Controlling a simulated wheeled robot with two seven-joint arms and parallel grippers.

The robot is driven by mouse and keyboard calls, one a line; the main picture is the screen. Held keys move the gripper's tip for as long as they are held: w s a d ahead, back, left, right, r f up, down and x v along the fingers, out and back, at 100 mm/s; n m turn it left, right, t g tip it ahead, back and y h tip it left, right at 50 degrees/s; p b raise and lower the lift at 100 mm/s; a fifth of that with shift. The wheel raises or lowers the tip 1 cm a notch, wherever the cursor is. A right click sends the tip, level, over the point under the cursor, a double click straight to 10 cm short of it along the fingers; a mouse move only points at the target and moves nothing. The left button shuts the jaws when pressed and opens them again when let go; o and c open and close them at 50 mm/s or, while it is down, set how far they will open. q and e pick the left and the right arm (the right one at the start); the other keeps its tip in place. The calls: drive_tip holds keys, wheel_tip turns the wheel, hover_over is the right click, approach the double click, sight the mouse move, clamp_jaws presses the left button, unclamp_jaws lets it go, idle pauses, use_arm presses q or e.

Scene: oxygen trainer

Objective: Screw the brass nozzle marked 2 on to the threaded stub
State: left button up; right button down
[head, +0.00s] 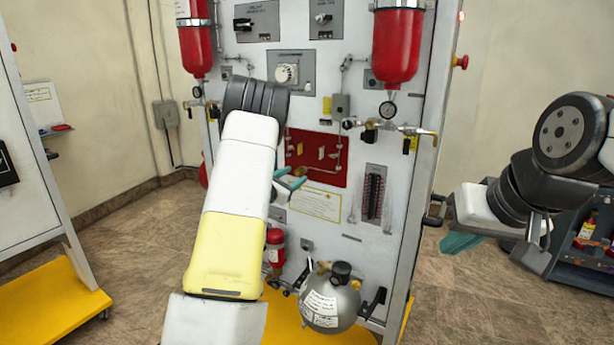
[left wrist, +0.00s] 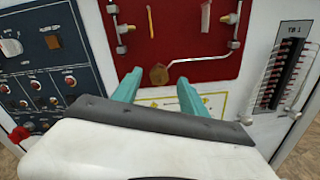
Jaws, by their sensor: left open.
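The red panel (head: 333,172) is on the front of the white trainer board; it also shows in the left wrist view (left wrist: 180,55). No mark 2 is readable, and I cannot tell which piece is the nozzle or the stub. My left gripper (head: 292,183) (left wrist: 158,83) is open and empty, its fingers framing the round brass piece, apart from it. My right gripper (head: 462,243) is right of the board, away from it.
Red cylinders (head: 398,45) hang on the board above gauges and valves. A grey tank (head: 330,298) stands low on the yellow base. Another board (head: 30,170) is at the left. A dark cart with bottles (head: 585,230) is at the right. My left arm hides part of the board.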

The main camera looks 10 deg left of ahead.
use_arm(q)
drive_tip(key=shift+v, duration=0.8)
drive_tip(key=shift+n, duration=1.7)
drive_tip(key=shift+a+n, duration=0.1)
drive_tip(key=shift+n, duration=1.7)
drive_tip(key=n, duration=0.3)
